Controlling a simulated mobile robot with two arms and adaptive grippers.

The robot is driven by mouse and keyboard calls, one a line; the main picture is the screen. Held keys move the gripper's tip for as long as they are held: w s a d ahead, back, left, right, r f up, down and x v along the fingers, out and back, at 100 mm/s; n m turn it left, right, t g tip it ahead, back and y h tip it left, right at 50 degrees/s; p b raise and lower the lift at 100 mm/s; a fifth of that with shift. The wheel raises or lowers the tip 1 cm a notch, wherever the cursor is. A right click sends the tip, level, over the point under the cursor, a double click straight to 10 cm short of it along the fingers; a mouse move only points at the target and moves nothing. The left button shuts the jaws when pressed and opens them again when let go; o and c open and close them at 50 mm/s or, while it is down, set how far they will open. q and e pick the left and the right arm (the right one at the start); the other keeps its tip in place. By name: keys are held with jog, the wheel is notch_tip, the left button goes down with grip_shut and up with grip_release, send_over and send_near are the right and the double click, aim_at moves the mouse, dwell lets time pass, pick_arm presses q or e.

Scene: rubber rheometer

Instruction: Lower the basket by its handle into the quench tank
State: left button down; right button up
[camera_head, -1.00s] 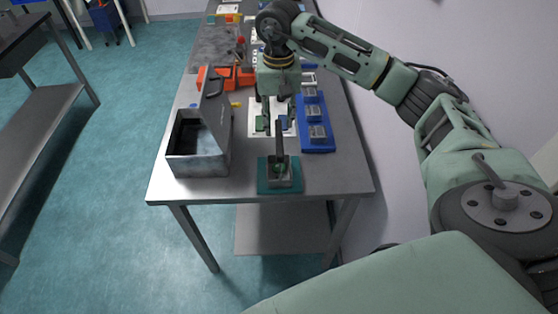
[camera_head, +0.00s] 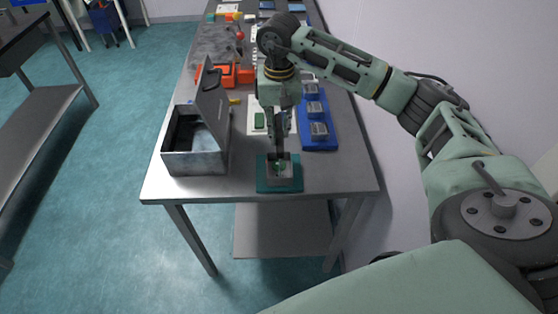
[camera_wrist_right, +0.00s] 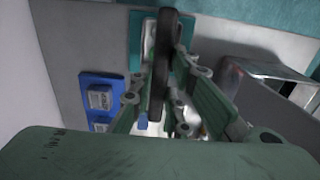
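The small metal basket (camera_head: 279,172) sits on a teal mat (camera_head: 262,184) near the table's front edge, with green pieces in it and a dark upright handle. My right gripper (camera_head: 279,146) is above it, pointing down, its fingers drawn together at the handle. In the right wrist view, the dark handle (camera_wrist_right: 166,50) stands between the fingers, which look closed on it; exact contact is hard to see. The quench tank (camera_head: 195,163), a grey metal box with a raised lid (camera_head: 211,105), stands left of the basket. It also shows in the wrist view (camera_wrist_right: 262,88). My left gripper is out of view.
A blue tray (camera_head: 320,143) with grey blocks lies right of and behind the basket. A white sheet with a green block (camera_head: 259,120) is behind my gripper. Orange items (camera_head: 237,75) lie farther back. Bare tabletop separates the tank and teal mat; a wall is at right.

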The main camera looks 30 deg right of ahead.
grip_shut()
jog(key=shift+r, duration=0.15)
jog(key=shift+r+p, duration=0.7)
jog(key=shift+r, duration=0.7)
jog(key=shift+a+f, duration=0.1)
